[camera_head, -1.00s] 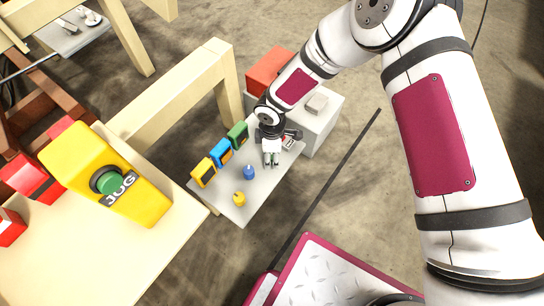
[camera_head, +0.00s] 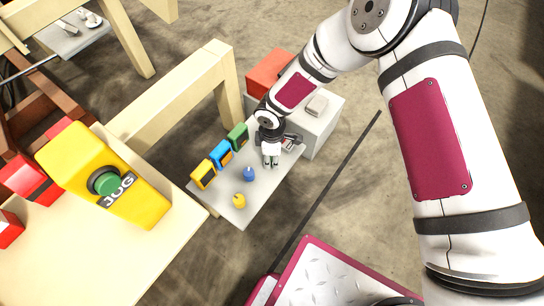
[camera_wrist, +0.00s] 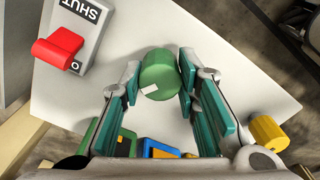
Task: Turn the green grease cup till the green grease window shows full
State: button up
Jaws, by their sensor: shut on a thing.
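The green grease cup (camera_wrist: 159,70) stands on the pale shelf between my gripper's fingers in the wrist view. It is round and has a white mark on its side. My gripper (camera_wrist: 158,88) is shut on it, with a teal pad at either side. In the head view my gripper (camera_head: 270,163) hides the cup. The green grease window (camera_head: 238,135) stands at the shelf's back edge, left of my gripper. Its green housing (camera_wrist: 124,146) is partly hidden at the bottom of the wrist view. I cannot read its fill level.
Blue (camera_head: 222,153) and yellow (camera_head: 204,173) windows stand beside the green one. The blue cup (camera_head: 249,174) and yellow cup (camera_head: 239,201) stand in front. A red lever (camera_wrist: 58,47) on a plate marked SHUT is close to the green cup. A JOG box (camera_head: 107,180) is at left.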

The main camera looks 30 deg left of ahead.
jog(key=shift+m+b, duration=0.95)
jog(key=shift+m, duration=1.65)
jog(key=o, duration=1.2)
jog(key=shift+c, duration=0.2)
jog(key=shift+r, duration=0.1)
notch_tip(320, 180, up, 12)
